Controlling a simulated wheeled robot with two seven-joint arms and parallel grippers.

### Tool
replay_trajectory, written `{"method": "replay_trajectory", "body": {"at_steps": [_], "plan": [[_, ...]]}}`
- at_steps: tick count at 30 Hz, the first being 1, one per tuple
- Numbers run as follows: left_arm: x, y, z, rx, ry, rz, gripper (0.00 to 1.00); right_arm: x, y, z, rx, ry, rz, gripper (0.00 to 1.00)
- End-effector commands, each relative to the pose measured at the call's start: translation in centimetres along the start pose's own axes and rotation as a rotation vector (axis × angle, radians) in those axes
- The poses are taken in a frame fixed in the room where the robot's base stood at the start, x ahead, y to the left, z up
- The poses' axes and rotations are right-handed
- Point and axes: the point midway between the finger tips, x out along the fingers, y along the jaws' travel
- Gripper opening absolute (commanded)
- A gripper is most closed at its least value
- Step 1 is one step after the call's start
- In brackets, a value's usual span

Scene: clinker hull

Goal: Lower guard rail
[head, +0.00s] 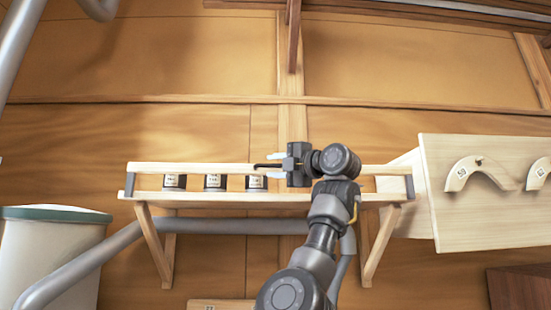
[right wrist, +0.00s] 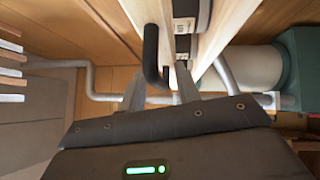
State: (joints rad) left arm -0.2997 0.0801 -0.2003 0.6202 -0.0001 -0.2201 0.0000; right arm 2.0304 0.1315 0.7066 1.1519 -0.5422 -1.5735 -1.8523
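The guard rail (head: 205,168) is a long pale wooden bar across the front of a wall shelf (head: 225,199), held at both ends by dark grey brackets. It stands raised, crossing in front of the jars' upper parts. A black bent handle (head: 262,166) sticks out from it near its middle. My right gripper (head: 274,166) is at this handle, fingers open. In the right wrist view the black handle (right wrist: 151,55) comes down between the two fingertips (right wrist: 160,78), with gaps visible beside it. My left gripper is not in view.
A grey pipe (head: 85,270) runs under the shelf. A white bin with a green rim (head: 50,214) stands left. A pale board with curved wooden pieces (head: 485,215) is at right.

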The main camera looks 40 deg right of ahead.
Motion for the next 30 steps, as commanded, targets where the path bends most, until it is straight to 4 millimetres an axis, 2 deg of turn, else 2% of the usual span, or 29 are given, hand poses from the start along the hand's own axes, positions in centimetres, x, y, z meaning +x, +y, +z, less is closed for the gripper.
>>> {"method": "replay_trajectory", "body": {"at_steps": [9,15,17,26,30], "plan": [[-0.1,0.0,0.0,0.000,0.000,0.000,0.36,0.2,-0.1,0.0,-0.001,0.000,0.001,0.31],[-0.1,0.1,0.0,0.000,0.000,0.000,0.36,0.2,0.0,0.0,0.000,0.000,0.001,0.05],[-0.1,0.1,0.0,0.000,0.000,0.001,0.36,0.2,0.0,0.0,0.000,0.000,0.000,0.00],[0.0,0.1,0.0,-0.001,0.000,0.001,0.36,0.2,-0.1,0.0,-0.001,0.000,0.001,0.00],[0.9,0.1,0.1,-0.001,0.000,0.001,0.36,0.0,-0.5,-0.2,-0.015,0.001,0.014,0.00]]}}
